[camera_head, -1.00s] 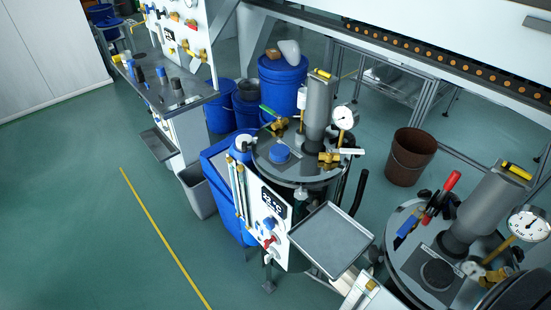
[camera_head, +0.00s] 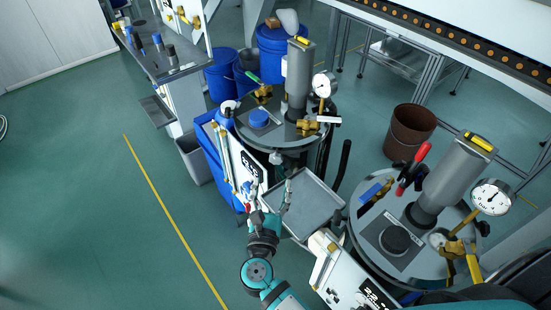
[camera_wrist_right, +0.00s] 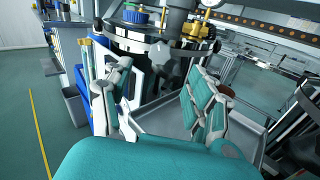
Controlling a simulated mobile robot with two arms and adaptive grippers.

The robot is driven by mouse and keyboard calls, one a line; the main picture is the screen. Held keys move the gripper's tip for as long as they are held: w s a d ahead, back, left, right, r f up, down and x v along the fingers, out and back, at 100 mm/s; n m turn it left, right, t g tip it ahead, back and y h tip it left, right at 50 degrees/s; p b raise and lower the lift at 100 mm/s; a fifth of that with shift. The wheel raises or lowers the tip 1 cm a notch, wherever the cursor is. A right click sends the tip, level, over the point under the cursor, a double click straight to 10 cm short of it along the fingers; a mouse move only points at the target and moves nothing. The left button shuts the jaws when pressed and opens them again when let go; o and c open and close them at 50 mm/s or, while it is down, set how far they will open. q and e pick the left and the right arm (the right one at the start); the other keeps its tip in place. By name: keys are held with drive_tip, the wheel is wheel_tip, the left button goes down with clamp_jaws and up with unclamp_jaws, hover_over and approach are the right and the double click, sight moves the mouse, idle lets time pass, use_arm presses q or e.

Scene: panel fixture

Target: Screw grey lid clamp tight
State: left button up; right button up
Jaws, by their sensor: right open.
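My right gripper (camera_head: 271,192) is open and empty in front of the left vessel, with its fingers spread below the vessel's round steel lid (camera_head: 272,138). In the right wrist view the gripper (camera_wrist_right: 155,98) has one finger at left and one at right. A grey lobed knob, which looks like the lid clamp (camera_wrist_right: 161,54), sits under the lid's rim between and beyond the fingertips, apart from them. In the head view the knob is small and hard to make out near the fingers. My left gripper is not in view.
A grey tray (camera_head: 305,208) lies just right of my right gripper. A second vessel (camera_head: 365,205) with a gauge and red-handled clamp stands at right. A white panel (camera_head: 236,160) stands at the left vessel's front. The floor at left is clear.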

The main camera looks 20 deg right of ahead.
sight(276, 161)
drive_tip(key=p+x, duration=0.1)
drive_tip(key=x, duration=0.8)
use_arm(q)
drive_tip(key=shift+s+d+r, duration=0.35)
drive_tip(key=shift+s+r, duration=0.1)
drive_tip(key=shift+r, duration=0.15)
use_arm(e)
drive_tip(key=shift+f, duration=0.1)
drive_tip(key=c, duration=1.2)
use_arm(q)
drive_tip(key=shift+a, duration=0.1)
use_arm(e)
drive_tip(key=shift+o, duration=0.2)
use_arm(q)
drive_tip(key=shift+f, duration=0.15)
use_arm(e)
drive_tip(key=shift+f+m+b, duration=0.15)
drive_tip(key=shift+m+b, duration=1.15)
drive_tip(key=shift+m, duration=0.2)
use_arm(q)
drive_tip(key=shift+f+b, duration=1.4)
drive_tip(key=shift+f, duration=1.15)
use_arm(e)
drive_tip(key=shift+m, duration=1.9)
